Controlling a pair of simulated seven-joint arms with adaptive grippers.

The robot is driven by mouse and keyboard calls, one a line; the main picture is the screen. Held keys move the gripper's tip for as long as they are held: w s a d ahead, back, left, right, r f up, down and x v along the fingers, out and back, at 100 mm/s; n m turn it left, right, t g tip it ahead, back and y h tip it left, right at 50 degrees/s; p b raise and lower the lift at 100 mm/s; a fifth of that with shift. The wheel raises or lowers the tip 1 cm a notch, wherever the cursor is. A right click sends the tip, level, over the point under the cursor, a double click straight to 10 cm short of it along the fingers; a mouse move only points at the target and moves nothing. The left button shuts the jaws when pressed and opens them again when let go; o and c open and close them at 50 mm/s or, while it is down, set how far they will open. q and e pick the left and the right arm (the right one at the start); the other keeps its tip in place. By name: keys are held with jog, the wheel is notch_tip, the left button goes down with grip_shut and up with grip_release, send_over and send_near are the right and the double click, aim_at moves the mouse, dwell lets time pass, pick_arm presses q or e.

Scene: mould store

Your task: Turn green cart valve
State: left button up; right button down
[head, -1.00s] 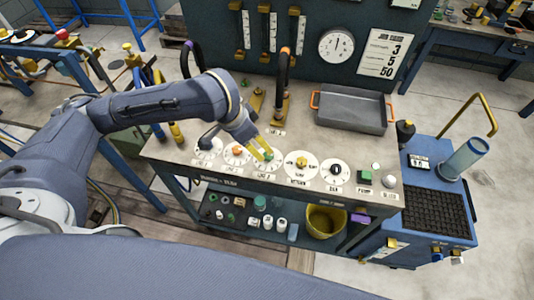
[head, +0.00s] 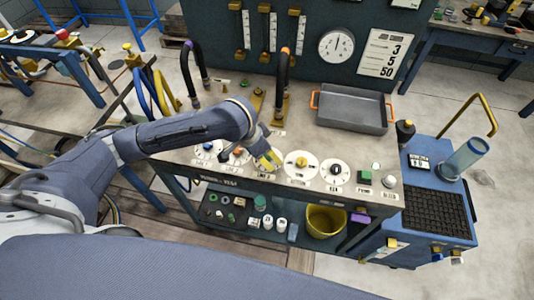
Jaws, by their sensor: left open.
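The cart top (head: 350,145) carries a row of round white dials, each with a coloured valve knob. From left they are a blue knob (head: 207,146), an orange knob (head: 238,151), the dial of the green valve (head: 258,166), a yellow knob (head: 301,162) and a black knob (head: 334,169). My right gripper is out of view.
A grey tray with orange handles (head: 352,108) lies behind the dials. Upright hoses with purple and orange tops (head: 282,75) stand at the cart's back edge. A green button (head: 364,177) is at right. A yellow bucket (head: 325,220) sits on the lower shelf. A blue cart (head: 425,190) stands right.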

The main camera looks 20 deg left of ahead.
pick_arm(q)
grip_shut()
dwell(0.3)
dwell(0.3)
jog(key=m+g+h, duration=0.1)
jog(key=m, duration=0.3)
jog(key=shift+w+a, duration=0.1)
jog(key=shift+w, duration=0.05)
jog(key=m+g, duration=0.1)
jog(key=m, duration=0.1)
jog(key=m+g, duration=0.1)
jog(key=m, duration=0.1)
jog(key=shift+m+h, duration=0.3)
jog(key=shift+m, duration=0.1)
jog(key=m+g, duration=0.1)
jog(key=m, duration=0.1)
jog(key=m+g, duration=0.1)
jog(key=m, duration=0.2)
jog(key=shift+w, duration=0.15)
jog(key=shift+m+g+y, duration=0.5)
jog(key=shift+m+g, duration=0.1)
jog(key=shift+m, duration=1.3)
jog(key=shift+f, duration=0.1)
